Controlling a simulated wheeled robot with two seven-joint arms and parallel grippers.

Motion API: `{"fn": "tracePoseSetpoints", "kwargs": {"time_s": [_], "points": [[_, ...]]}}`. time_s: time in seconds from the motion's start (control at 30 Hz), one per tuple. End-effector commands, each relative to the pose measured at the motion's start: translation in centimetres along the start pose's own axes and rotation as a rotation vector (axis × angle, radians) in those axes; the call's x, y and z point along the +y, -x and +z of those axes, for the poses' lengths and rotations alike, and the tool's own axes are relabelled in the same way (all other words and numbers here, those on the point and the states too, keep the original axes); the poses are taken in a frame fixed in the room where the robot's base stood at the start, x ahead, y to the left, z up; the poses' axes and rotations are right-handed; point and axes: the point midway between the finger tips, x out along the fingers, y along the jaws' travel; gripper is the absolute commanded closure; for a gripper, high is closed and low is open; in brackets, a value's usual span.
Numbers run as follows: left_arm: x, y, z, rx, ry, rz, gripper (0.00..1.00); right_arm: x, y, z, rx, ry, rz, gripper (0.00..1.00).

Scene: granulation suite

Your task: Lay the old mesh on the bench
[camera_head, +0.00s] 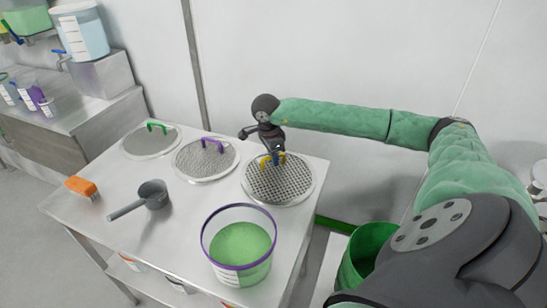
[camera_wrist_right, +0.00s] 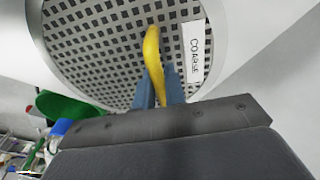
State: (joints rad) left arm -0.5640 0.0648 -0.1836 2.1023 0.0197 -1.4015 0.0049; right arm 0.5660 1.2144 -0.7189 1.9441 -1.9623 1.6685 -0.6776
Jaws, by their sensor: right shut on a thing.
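The mesh with the yellow handle (camera_head: 283,190) is a round perforated disc with a metal rim, at the right end of the bench (camera_head: 120,215). My right gripper (camera_head: 277,152) is above it, shut on its yellow handle. In the right wrist view the handle (camera_wrist_right: 154,60) is between the blue fingers (camera_wrist_right: 158,92), and a white label on the disc reads COARSE. The disc appears flat at bench level; I cannot tell whether it touches the top. A mesh with a purple handle (camera_head: 203,162) and one with a green handle (camera_head: 150,142) lie to its left. My left gripper is not in view.
A purple-rimmed tub of green material (camera_head: 240,250) stands at the bench's front right. A grey scoop (camera_head: 152,194) and an orange-handled tool (camera_head: 82,186) lie at the left. A green bin (camera_head: 365,255) stands beyond the right edge. The bench's middle front is clear.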

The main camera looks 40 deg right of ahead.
Motion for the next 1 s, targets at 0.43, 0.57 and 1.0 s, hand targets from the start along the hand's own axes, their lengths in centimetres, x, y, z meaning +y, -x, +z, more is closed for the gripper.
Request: {"fn": "tracePoseSetpoints", "kwargs": {"time_s": [0.43,0.57,1.0], "points": [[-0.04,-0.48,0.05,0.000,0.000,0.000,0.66,0.00,-0.60,0.07,0.000,0.000,0.000,1.00],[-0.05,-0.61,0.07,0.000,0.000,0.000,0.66,-0.01,-0.75,0.09,0.000,0.000,0.000,1.00],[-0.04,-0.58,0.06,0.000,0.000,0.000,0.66,0.01,-0.77,0.09,0.000,0.000,0.000,0.62]]}}
